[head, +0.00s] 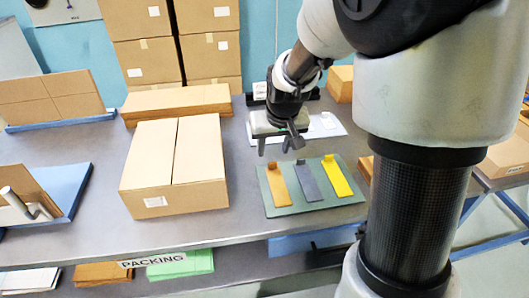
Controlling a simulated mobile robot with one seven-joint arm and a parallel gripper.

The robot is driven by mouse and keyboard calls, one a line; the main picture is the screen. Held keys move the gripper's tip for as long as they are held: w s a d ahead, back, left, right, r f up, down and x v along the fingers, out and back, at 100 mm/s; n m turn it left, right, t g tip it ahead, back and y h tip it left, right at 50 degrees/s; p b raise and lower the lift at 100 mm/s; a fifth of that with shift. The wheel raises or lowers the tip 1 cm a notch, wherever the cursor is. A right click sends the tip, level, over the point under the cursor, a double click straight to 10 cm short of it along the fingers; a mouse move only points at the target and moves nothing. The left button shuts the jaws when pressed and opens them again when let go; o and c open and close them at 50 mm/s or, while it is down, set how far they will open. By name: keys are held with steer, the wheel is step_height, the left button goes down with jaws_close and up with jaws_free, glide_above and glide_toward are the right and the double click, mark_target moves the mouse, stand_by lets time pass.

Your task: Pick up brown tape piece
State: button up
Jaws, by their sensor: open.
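The brown tape piece (278,186) lies on a green mat (313,206), leftmost of three strips, with its far end curled up. A grey strip (308,182) is beside it, and a yellow strip (336,178) is at the right. My gripper (278,150) is open above the far edge of the mat, a little beyond the curled ends of the brown and grey strips. It appears empty and apart from the strips.
A closed cardboard box (175,195) stands left of the mat. Flat cardboard (177,103) lies behind it, and stacked boxes (165,60) stand against the wall. A white sheet (328,127) lies behind the mat. Grey table (240,215) is clear between box and mat.

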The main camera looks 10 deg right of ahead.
steer(key=x, duration=0.4)
steer(key=b+x, duration=0.1)
steer(key=x, duration=0.1)
steer(key=b+x, duration=0.1)
steer(key=x, duration=0.1)
steer(key=shift+d+f, duration=0.1)
steer(key=shift+d, duration=0.25)
jaws_close()
step_height(320, 180, up, 10)
steer(key=p, duration=0.3)
steer(key=s, duration=0.7)
steer(key=w+p+v, duration=0.1)
steer(key=p+v, duration=0.9)
steer(key=p, duration=1)
steer(key=shift+r, duration=0.2)
